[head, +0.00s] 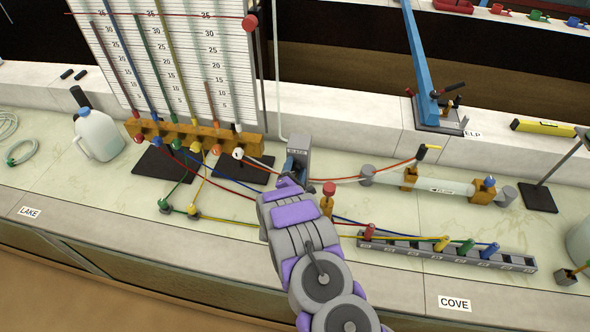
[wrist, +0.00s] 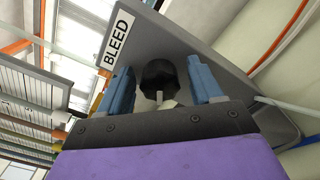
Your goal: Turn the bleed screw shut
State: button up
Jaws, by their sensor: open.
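The bleed screw (wrist: 159,80) is a dark knob with a pale pointer, set in a grey plate (wrist: 215,28) with a white BLEED label (wrist: 116,39) in the wrist view. My gripper (wrist: 166,84) is open, with one blue finger on each side of the knob and a small gap visible on both sides. In the head view, my gripper (head: 292,172) is at the grey bleed block (head: 299,143), and my arm and gripper hide the knob there.
A manometer board (head: 160,50) with coloured tubes stands behind left. A white jug (head: 97,134) is at the far left. Coloured hoses cross the bench around my arm. A grey port rail (head: 445,250) lies right, and a clear pipe (head: 440,186) lies behind it.

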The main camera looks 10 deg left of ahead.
jog(key=shift+c, duration=0.4)
jog(key=c, duration=1)
jog(key=shift+o, duration=0.2)
